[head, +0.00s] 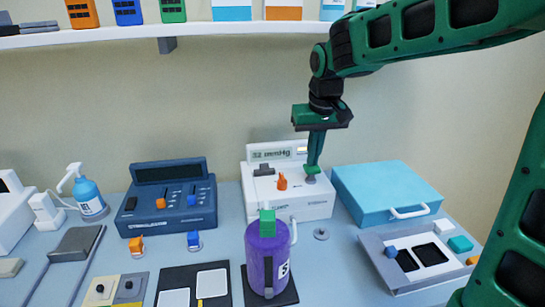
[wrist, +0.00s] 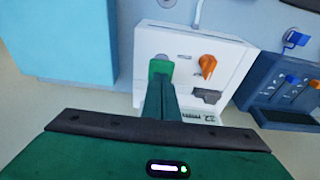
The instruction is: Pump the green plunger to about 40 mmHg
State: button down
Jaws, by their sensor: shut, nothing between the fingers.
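The white pump unit (head: 318,207) stands on the bench with a display (head: 278,152) that seems to read 32 mmHg. The green plunger (head: 312,170) is at the right of its top face, above a grey collar. My gripper (head: 314,165) points down, shut and empty, with its fingertips at the plunger's top. They look to be touching it, though a tiny gap cannot be ruled out. In the wrist view the plunger's green cap (wrist: 160,67) shows just beyond the fingers. An orange knob (head: 282,181) sits left of the plunger.
A blue case (head: 385,187) stands close on the right, and a dark blue console (head: 168,220) on the left. A purple canister (head: 254,250) with a green top stands in front. A shelf (head: 185,31) runs above, behind my arm.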

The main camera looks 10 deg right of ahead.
jog(key=shift+f, duration=1.1)
jog(key=shift+r, duration=1.8)
jog(key=shift+r, duration=2.5)
